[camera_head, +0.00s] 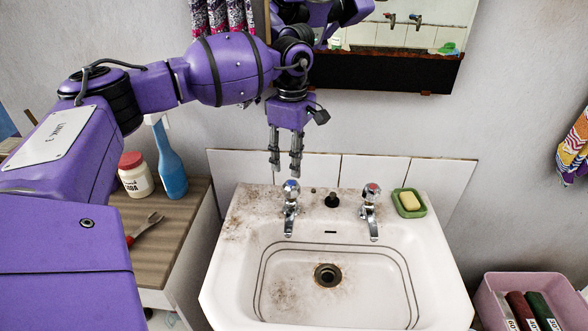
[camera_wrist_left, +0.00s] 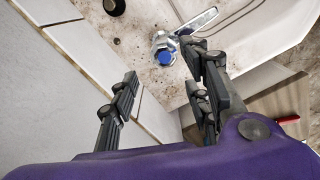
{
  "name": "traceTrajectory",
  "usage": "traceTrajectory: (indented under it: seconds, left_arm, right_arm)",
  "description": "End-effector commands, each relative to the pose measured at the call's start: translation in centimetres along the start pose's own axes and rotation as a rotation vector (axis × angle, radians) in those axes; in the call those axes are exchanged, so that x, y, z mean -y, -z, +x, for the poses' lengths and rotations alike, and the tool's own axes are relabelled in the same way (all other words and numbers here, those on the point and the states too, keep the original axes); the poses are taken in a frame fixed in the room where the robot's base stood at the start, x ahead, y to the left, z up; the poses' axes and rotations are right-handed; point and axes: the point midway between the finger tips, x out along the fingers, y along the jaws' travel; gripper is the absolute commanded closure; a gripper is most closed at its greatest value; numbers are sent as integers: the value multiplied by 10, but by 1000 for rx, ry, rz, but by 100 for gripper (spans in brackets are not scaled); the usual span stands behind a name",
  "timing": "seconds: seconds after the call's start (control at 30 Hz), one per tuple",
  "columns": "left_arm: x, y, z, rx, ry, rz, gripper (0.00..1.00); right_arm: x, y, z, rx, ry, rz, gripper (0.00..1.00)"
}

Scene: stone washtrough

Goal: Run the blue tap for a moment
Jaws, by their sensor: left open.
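The blue tap (camera_head: 290,198) is the left chrome tap on the sink's back ledge, with a blue cap on its head. It also shows in the left wrist view (camera_wrist_left: 165,52), its spout pointing to the upper right. My left gripper (camera_head: 285,168) points down just above and slightly behind the tap head, apart from it as far as I can tell. In the left wrist view the gripper (camera_wrist_left: 163,80) is open and empty, with the tap head beyond the gap between its fingers. No water shows at the spout. My right gripper is not in view.
The red-capped tap (camera_head: 370,200) stands to the right, with a black plug (camera_head: 332,200) between the taps. A green soap dish (camera_head: 409,203) sits at the right corner. White tiles (camera_head: 376,173) rise close behind. A blue bottle (camera_head: 170,168) and white jar (camera_head: 135,177) stand left.

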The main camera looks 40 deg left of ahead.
Motion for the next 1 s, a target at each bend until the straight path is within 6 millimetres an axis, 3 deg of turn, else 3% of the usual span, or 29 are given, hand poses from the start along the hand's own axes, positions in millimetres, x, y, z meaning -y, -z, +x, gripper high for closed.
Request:
traceTrajectory:
  seconds: [0.17, 0.3, 0.6, 0.97, 1.0]
  left_arm:
    - [0, 1, 10, -3, 2, 0, 56]
    - [1, 0, 32, -2, 4, 0, 56]
    - [0, 0, 71, 0, 1, 1, 56]
    - [0, 0, 78, 0, 0, 0, 56]
    - [0, 0, 78, 0, 0, 0, 61]
  right_arm:
    - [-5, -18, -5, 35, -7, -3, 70]
    - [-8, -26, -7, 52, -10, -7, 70]
    - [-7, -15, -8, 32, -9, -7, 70]
    - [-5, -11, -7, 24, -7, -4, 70]
    - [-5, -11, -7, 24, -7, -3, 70]
